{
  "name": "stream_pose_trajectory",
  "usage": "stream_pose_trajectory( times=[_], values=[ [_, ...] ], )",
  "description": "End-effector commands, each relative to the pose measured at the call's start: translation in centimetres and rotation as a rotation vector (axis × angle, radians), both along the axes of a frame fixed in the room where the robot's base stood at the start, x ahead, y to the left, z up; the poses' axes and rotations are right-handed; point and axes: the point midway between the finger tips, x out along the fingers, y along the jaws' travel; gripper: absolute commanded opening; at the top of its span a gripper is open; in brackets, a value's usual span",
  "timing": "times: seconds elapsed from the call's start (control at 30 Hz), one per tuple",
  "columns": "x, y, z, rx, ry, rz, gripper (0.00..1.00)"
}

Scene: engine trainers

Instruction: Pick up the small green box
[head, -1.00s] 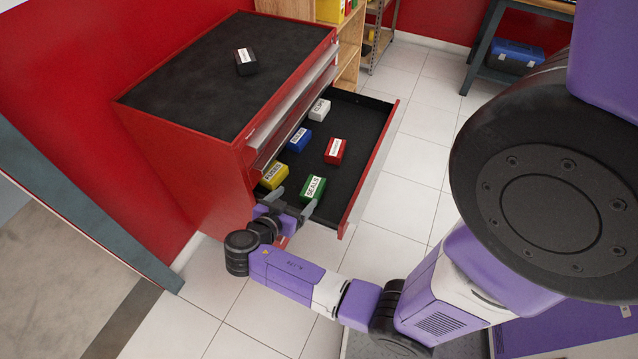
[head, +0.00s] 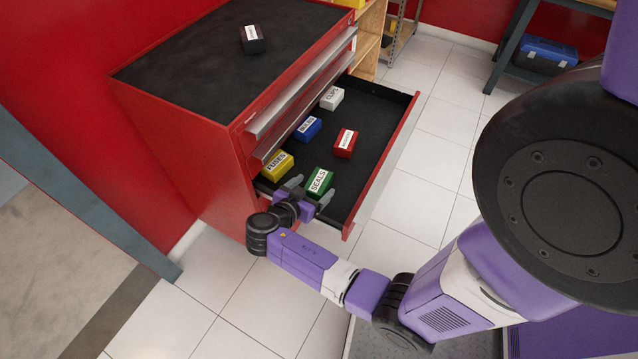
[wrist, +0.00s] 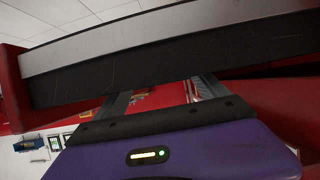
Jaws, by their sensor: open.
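The small green box (head: 319,181), labelled SEALS, sits in the open drawer near its front corner, closest to my arm. My gripper (head: 309,191) is open at the drawer's near end, its fingers pointing at the green box. One finger is at the box's left and the other at its lower right; I cannot tell whether they touch it or how far they straddle it. In the wrist view my gripper (wrist: 165,92) shows two spread fingers with no box visible between them.
The drawer (head: 377,152) also holds a yellow FUSES box (head: 277,166) close to the left finger, a blue box (head: 308,129), a red box (head: 346,143) and a white box (head: 332,98). A black box (head: 252,39) stands on the red cabinet's top (head: 215,75).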

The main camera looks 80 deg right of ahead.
Motion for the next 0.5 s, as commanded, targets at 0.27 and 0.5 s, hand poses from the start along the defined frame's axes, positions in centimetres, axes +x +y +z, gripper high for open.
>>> stream_pose_trajectory(
  times=[0.27, 0.5],
  values=[
    [-0.3, -3.4, -1.5, -0.001, 0.002, -0.003, 0.83],
    [-0.5, -4.4, -2.1, 0.0, 0.0, 0.001, 0.83]
  ],
)
